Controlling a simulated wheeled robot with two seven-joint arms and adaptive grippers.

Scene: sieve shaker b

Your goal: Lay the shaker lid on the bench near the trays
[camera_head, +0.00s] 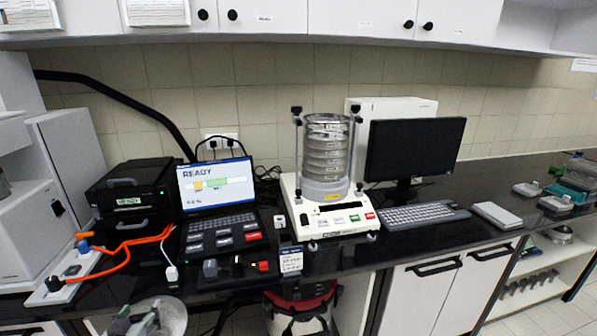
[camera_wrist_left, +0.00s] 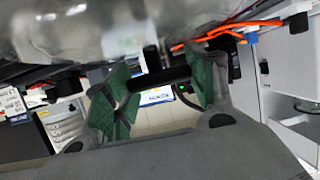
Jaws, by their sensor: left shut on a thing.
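The shaker lid (camera_head: 172,314) is a clear round disc at the bottom left of the head view, in front of the bench edge. My left gripper (camera_head: 138,320) is shut on it. In the left wrist view the green-padded fingers of my left gripper (camera_wrist_left: 160,88) close about a black handle (camera_wrist_left: 166,77), and the clear lid (camera_wrist_left: 90,30) fills the top left. The sieve shaker (camera_head: 327,160) stands on the bench with its stack of clear sieves between two posts. Teal trays (camera_head: 573,182) sit at the far right. My right gripper is not in view.
The dark bench (camera_head: 400,250) carries a laptop (camera_head: 215,185), a monitor (camera_head: 415,147), a keyboard (camera_head: 425,214) and a pale flat box (camera_head: 497,215). Orange cables (camera_head: 130,243) lie at the left. Small grey blocks (camera_head: 527,188) stand near the trays.

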